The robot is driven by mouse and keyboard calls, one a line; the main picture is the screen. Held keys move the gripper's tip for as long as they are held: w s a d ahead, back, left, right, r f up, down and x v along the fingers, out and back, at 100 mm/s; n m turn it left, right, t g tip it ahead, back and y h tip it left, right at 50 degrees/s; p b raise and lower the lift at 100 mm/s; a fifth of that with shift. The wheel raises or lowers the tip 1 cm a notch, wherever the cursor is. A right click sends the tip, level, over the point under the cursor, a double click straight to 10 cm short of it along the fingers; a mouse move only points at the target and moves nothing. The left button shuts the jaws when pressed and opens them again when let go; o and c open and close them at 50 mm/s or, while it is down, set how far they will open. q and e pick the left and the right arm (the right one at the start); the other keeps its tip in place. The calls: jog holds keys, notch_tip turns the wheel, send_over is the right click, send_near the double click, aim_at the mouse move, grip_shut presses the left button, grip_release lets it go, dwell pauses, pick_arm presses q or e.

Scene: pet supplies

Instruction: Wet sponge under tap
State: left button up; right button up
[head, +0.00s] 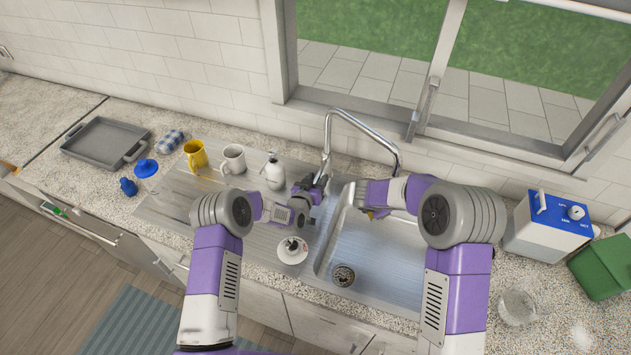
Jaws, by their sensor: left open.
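The silver tap (362,124) arches up behind the sink, its spout end above the basin near my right wrist. The steel sink basin (385,262) has a round drain (343,275). My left gripper (316,186) is open beside the foot of the tap, with its dark fingers toward the basin's left rim; I cannot tell whether it touches anything. My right gripper (357,196) is over the back left of the basin, mostly hidden by its own wrist. A small yellowish patch (372,214) shows beneath it, perhaps the sponge. No water is visible.
A white dish (292,250) sits on the drainboard. A blue-and-white box (546,224) and green container (603,266) are at right.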

pick_arm(q)
jog(key=shift+s+a, duration=0.1)
jog(key=shift+s, duration=0.05)
jog(key=v, duration=1.1)
jog(key=shift+s+r, duration=0.2)
jog(key=shift+s, duration=0.1)
jog(key=shift+a+f, duration=0.1)
jog(key=shift+f, duration=0.05)
pick_arm(e)
jog(key=shift+s+a, duration=0.1)
